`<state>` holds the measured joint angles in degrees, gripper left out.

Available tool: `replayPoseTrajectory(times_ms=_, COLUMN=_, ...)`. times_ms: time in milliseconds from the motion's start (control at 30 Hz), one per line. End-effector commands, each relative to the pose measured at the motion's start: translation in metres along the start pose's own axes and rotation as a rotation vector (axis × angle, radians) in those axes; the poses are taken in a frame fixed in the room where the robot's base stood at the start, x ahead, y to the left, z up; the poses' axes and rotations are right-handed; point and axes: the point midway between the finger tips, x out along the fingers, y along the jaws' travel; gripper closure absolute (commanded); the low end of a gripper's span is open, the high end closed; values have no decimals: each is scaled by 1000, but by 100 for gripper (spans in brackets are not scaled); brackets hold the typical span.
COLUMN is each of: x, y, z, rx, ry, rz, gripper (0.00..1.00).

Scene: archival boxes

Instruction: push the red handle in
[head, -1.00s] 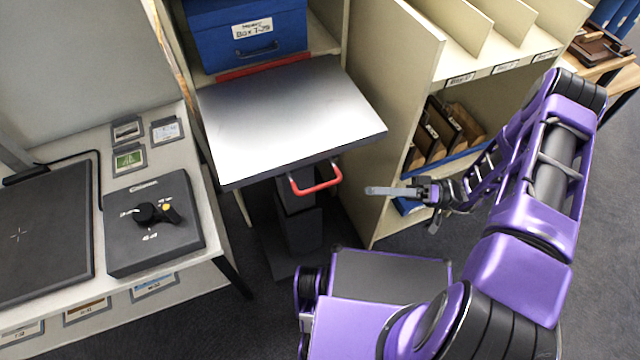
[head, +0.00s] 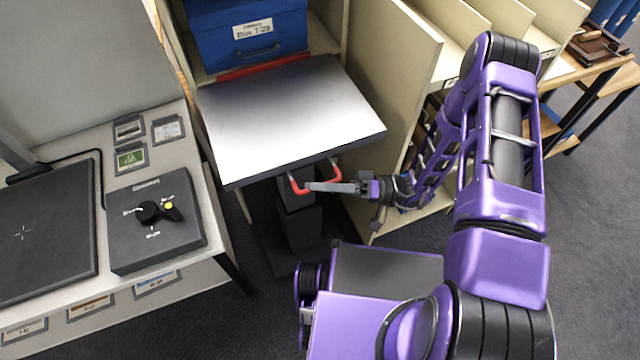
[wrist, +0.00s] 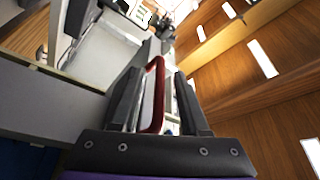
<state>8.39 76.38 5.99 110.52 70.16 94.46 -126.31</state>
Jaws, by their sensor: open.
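The red handle (head: 299,186) is a U-shaped bar on the front edge of a grey metal lift platform (head: 290,115). My gripper (head: 312,187) is at the handle, its fingers pointing left and covering the handle's middle in the head view. In the wrist view the red handle (wrist: 155,95) lies between the two dark fingers of my gripper (wrist: 156,100). The fingers stand apart, with a gap on the right side of the bar; whether the left finger touches it I cannot tell.
A blue archival box (head: 248,35) sits on the shelf behind the platform, with a red strip (head: 262,67) below it. A desk with a black dial panel (head: 155,225) stands at left. A cream shelf unit (head: 395,90) stands close on the right.

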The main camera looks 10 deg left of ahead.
Motion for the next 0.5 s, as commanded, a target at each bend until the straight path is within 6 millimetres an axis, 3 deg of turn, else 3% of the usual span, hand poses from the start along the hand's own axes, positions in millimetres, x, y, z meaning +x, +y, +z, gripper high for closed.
replayPoseTrajectory(times_ms=100, x=0, y=0, z=0, rx=0, ry=0, rz=0, gripper=59)
replayPoseTrajectory(times_ms=333, x=0, y=0, z=0, rx=0, ry=0, rz=0, gripper=100)
replayPoseTrajectory(times_ms=500, x=0, y=0, z=0, rx=0, ry=1, rz=0, gripper=100)
